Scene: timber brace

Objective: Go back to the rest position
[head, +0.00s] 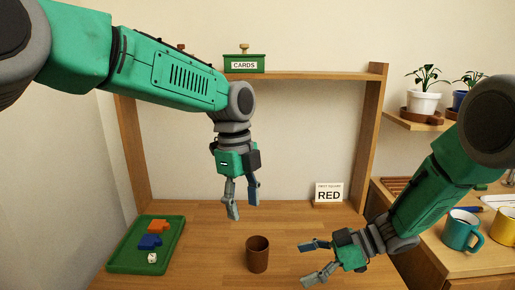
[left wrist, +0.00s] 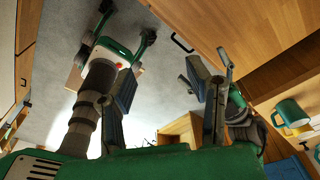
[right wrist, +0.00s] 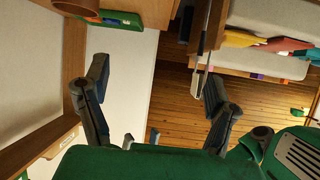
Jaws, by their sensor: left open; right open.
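My left gripper (head: 243,200) hangs fingers down above the middle of the desk, open and empty. Its fingers also show apart in the left wrist view (left wrist: 165,90). My right gripper (head: 313,262) is low over the right front of the desk, pointing left, open and empty. Its spread fingers also show in the right wrist view (right wrist: 155,95). A brown cup (head: 257,254) stands upright on the desk between and below the grippers, apart from both.
A green tray (head: 120,262) on the left holds an orange piece, a blue piece and a die. A sign reading RED (head: 329,193) stands at the back. A green CARDS box (head: 244,64) sits on the shelf. Mugs (head: 462,231) and potted plants (head: 423,102) are at right.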

